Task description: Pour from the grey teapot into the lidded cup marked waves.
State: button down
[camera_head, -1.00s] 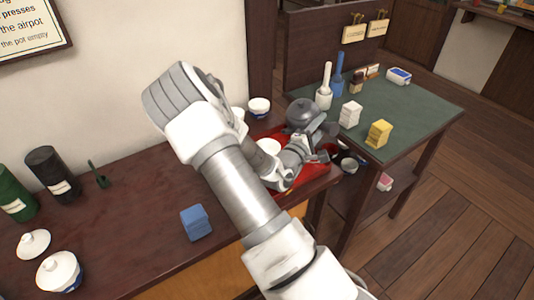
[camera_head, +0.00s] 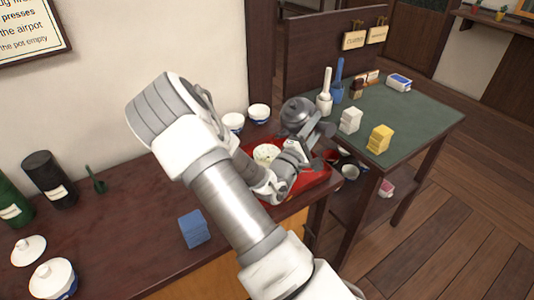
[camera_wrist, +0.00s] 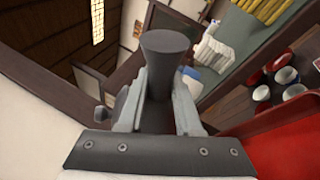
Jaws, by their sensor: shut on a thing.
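My gripper (camera_head: 306,150) is shut on the grey teapot (camera_head: 297,112), holding it over the back of the red tray (camera_head: 318,178). In the wrist view the teapot's dark handle (camera_wrist: 165,48) stands between the two fingers. Whether the teapot is tilted is hard to tell. An uncovered white cup (camera_head: 266,152) with something greenish inside sits on the tray, left of and below the teapot in the picture. A white lidded cup with blue (camera_head: 52,277) stands at the lower left, with a loose lid (camera_head: 28,250) beside it. No wave marking is legible.
Two white bowls (camera_head: 233,121) (camera_head: 259,111) stand near the wall. The green table (camera_head: 420,112) on the right holds white and yellow blocks. My arm crosses the middle of the counter.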

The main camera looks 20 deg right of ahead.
jog(key=shift+s+a+r, duration=0.1)
jog(key=shift+a+r, duration=0.05)
jog(key=shift+r, duration=0.2)
jog(key=shift+d+r+h+b, duration=0.3)
jog(key=shift+r+h, duration=0.1)
jog(key=shift+r, duration=0.1)
dwell(0.8)
jog(key=shift+d+r+t, duration=0.2)
jog(key=shift+r+t, duration=0.05)
jog(key=shift+t, duration=0.05)
dwell(0.4)
jog(key=shift+a+r+h, duration=0.15)
jog(key=shift+r+h, duration=0.05)
jog(key=shift+h, duration=0.1)
jog(key=shift+a+r+b, duration=0.1)
jog(key=shift+r+b, duration=0.3)
jog(key=shift+r, duration=0.1)
dwell(0.9)
jog(key=w+d+f+m+g+y+p, duration=0.1)
jog(key=w+d+f+g+y+p, duration=0.1)
jog(key=d+f+y+p, duration=0.3)
notch_tip(320, 180, down, 3)
jog(key=g+y+p, duration=0.1)
jog(key=p, duration=0.2)
jog(key=shift+w+d+f+g+p, duration=0.2)
jog(key=shift+w+d+g+p, duration=0.1)
jog(key=shift+d+g+p, duration=0.1)
dwell(0.4)
